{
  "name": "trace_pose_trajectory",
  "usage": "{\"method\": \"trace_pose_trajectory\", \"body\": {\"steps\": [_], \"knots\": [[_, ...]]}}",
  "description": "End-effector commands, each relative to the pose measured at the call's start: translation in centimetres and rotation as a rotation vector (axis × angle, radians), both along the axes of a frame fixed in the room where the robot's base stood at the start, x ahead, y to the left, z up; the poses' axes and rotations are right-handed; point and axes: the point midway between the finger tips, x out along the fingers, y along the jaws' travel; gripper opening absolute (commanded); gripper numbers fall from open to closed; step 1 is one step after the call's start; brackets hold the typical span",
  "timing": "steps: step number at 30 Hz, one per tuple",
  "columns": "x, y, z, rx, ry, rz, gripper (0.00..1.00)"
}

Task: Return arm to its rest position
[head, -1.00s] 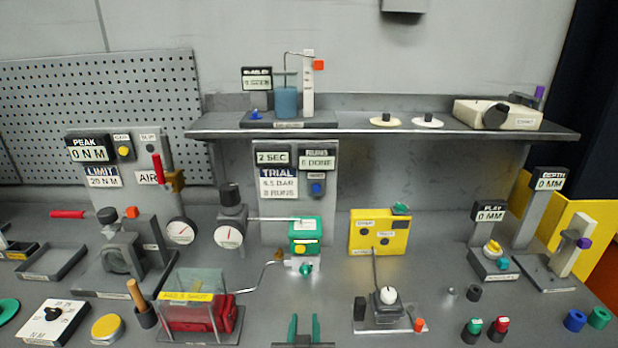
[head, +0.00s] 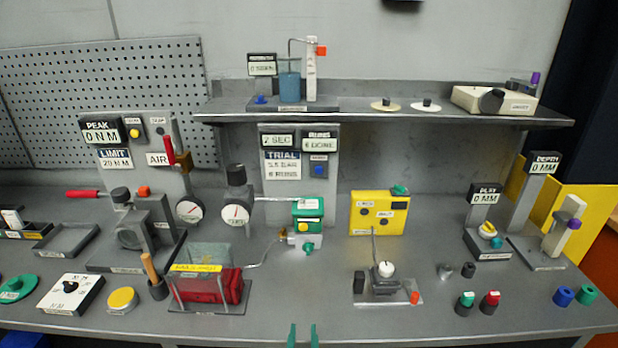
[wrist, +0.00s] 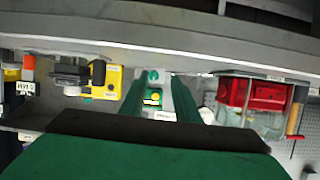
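My gripper (head: 303,337) shows only by its two green fingertips at the bottom middle of the head view, at the bench's front edge. The fingertips stand apart with nothing between them. In the wrist view the two green fingers (wrist: 157,108) also stand apart, with a gap between them. Through that gap shows the green valve actuator (wrist: 153,97), which lies well beyond the fingertips. In the head view the actuator (head: 308,210) sits mid-bench, apart from my gripper. The rest of my arm is out of the head view.
The grey bench's (head: 330,320) front strip is clear around my gripper. Behind it stand a clear guard box with red contents (head: 205,288), a small fixture with a white knob (head: 384,280) and a yellow box (head: 378,214). A shelf (head: 370,118) runs across the back.

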Motion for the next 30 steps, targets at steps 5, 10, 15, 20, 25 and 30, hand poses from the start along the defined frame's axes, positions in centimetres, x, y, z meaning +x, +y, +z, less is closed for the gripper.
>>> {"method": "trace_pose_trajectory", "body": {"steps": [5,10,15,20,25,30], "knots": [[-2.8,0.7,-2.6,0.016,-0.005,0.003,0.29],[-6.9,1.2,-5.3,0.031,-0.020,0.004,0.29],[-11.5,1.1,-7.4,0.039,-0.039,-0.006,0.29],[-16.0,0.8,-8.7,0.039,-0.055,-0.015,0.29],[-21.1,0.4,-9.2,0.031,-0.073,-0.019,0.29],[-26.1,-0.1,-9.0,0.017,-0.090,-0.017,0.29]]}}
